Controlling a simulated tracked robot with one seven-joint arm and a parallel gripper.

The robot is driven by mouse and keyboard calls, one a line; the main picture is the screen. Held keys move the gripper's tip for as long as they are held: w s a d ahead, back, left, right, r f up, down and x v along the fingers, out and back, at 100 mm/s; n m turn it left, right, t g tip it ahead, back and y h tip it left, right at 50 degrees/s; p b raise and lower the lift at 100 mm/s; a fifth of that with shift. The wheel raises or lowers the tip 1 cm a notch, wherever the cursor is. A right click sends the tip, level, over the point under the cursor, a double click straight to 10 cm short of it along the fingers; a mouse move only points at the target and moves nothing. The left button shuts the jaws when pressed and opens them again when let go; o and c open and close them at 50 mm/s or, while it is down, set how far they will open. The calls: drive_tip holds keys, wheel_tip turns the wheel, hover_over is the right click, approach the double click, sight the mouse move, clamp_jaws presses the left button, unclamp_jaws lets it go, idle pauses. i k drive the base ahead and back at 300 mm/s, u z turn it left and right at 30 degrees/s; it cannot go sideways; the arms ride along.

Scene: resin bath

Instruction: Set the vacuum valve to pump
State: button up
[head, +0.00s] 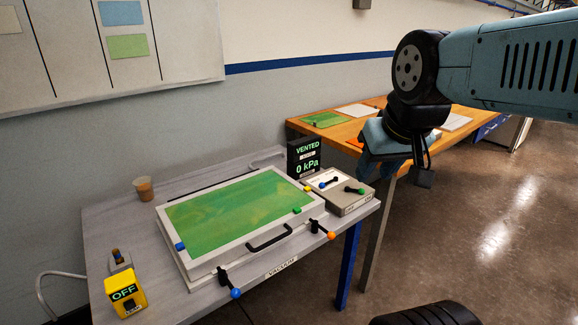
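A grey box with a white top (345,194) stands at the right end of the grey bench and carries two small levers. One lever has a blue knob (334,180) and the other a green knob (360,191); I cannot read their labels or tell which is the vacuum valve. A black display (304,157) behind the box reads VENTED and 0 kPa. My gripper (380,170) hangs above and to the right of the box, apart from it. Its fingertips are small and partly hidden, so its opening is unclear.
A white-framed case with a green panel (238,212) fills the bench's middle. Its black handle (270,237) and two front clamps, blue-tipped (235,292) and orange-tipped (331,235), stick out. A yellow OFF box (125,292) and a cup (144,189) stand left. A wooden table (345,131) stands behind.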

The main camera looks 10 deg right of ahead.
sight(322, 185)
drive_tip(key=u, duration=0.05)
drive_tip(key=i, duration=1.05)
drive_tip(key=z, duration=0.3)
